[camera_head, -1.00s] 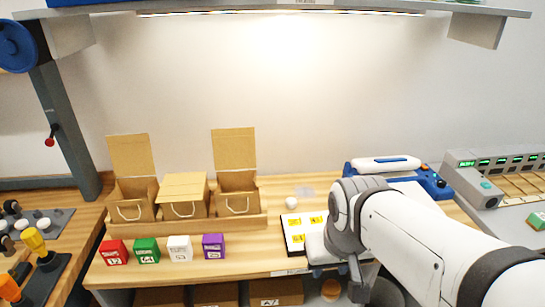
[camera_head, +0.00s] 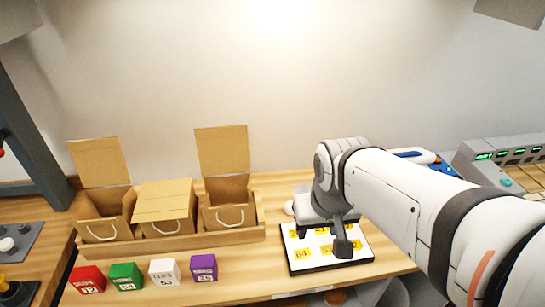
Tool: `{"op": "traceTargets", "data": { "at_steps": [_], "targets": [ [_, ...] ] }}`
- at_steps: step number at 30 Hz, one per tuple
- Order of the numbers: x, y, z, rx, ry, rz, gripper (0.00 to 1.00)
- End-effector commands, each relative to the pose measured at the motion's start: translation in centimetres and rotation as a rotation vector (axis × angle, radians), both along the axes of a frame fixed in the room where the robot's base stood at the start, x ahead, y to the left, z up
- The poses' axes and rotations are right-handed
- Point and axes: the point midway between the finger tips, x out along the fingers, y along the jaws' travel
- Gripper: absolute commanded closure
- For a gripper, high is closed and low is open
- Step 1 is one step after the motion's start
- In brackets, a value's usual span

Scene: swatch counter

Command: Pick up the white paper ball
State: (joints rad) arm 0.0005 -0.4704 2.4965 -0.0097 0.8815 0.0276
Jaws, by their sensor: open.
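The white paper ball (camera_head: 289,208) sits on the wooden counter behind the tray with yellow number cards. It is partly hidden by my gripper (camera_head: 343,243) and arm. My gripper hangs over the tray, to the right of and nearer than the ball, and is apart from it in the picture. It is open, and no object shows in it.
The black-rimmed tray (camera_head: 290,262) lies under my gripper. A wooden rack (camera_head: 180,240) holds cardboard boxes, two with raised lids, at the left. Red (camera_head: 87,280), green (camera_head: 126,276), white (camera_head: 164,272) and purple (camera_head: 203,267) blocks line the front. A blue device stands behind my arm.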

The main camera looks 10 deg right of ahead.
Motion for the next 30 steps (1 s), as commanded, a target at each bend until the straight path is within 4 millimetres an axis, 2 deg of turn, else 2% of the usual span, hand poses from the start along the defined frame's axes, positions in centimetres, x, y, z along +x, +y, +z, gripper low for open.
{"op": "traceTargets", "data": {
  "at_steps": [4,7,12,15,21,30],
  "targets": [
    [3.0,-0.2,0.0,0.004,0.002,-0.099,0.39],
    [6.2,-0.3,-0.7,0.013,-0.006,-0.216,0.39],
    [11.5,-0.2,-3.1,0.045,-0.031,-0.42,0.39],
    [13.9,0.1,-4.8,0.071,-0.044,-0.517,0.39],
    [16.8,0.6,-7.6,0.115,-0.059,-0.648,0.39],
    [18.0,0.7,-10.1,0.131,-0.064,-0.689,0.39]
  ]
}}
